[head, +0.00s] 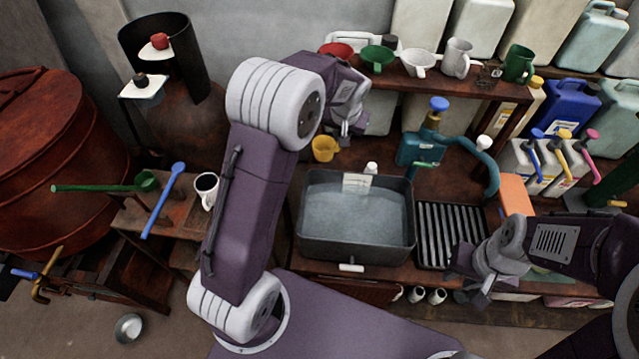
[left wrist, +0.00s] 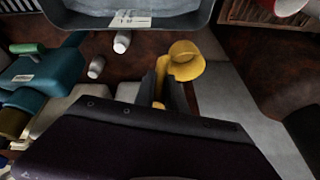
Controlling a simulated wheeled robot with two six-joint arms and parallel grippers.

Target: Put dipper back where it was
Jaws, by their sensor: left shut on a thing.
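The yellow dipper (head: 325,148) hangs at the back of the work table, behind the left corner of the water basin (head: 354,252). In the left wrist view its round cup (left wrist: 187,60) sits just beyond my fingertips and its handle runs back between the fingers. My left gripper (left wrist: 168,88) is shut on that handle; in the head view its fingers are partly hidden by my wrist. I cannot tell whether the dipper touches anything below. My right gripper (head: 470,280) is empty over the front edge by the slatted rack (head: 451,233), its fingers apart.
A shelf (head: 455,88) with red, green and white funnels and jugs stands just behind my left gripper. A teal pump (head: 420,148) stands to its right. A side table at left holds a green ladle (head: 100,188), a blue ladle (head: 166,195) and a mug (head: 206,186).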

